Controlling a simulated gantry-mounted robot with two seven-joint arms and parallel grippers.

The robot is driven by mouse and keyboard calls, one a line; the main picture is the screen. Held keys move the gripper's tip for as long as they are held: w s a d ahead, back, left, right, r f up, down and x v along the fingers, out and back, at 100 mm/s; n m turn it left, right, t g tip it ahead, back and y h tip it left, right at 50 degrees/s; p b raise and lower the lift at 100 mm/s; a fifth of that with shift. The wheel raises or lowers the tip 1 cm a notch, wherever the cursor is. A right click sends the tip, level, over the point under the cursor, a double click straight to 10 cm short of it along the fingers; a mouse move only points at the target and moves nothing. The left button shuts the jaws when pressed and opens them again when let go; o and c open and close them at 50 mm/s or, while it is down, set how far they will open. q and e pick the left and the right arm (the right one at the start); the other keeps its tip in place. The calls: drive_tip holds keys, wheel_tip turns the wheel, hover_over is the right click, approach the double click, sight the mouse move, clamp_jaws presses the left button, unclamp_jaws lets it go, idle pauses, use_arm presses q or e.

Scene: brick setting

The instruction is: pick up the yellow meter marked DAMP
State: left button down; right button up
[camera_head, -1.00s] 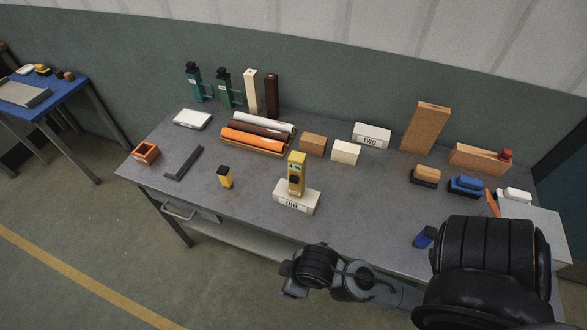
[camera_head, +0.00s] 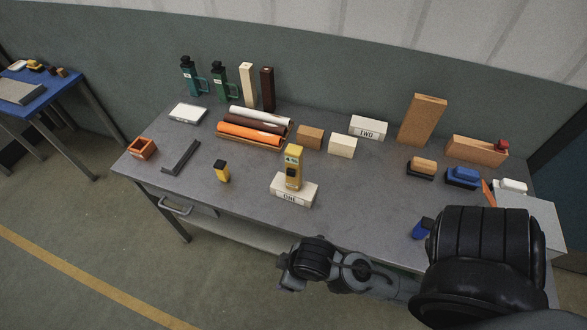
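A tall yellow meter (camera_head: 293,168) with a pale label at its top and a dark patch on its front stands upright on a white block (camera_head: 294,189) near the table's front edge. The label is too small to read, so I cannot confirm DAMP. A smaller yellow item with a black top (camera_head: 222,171) stands to its left. My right arm comes in from the lower right and stays in front of the table; no gripper fingers show on it. My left arm is out of view.
The grey table (camera_head: 240,200) has rolls (camera_head: 250,133), small blocks (camera_head: 342,145) and a block marked TWO (camera_head: 368,127) behind the meter. Brushes (camera_head: 463,178) and a tall brown block (camera_head: 422,120) stand at right. Bare tabletop lies on both sides of the meter.

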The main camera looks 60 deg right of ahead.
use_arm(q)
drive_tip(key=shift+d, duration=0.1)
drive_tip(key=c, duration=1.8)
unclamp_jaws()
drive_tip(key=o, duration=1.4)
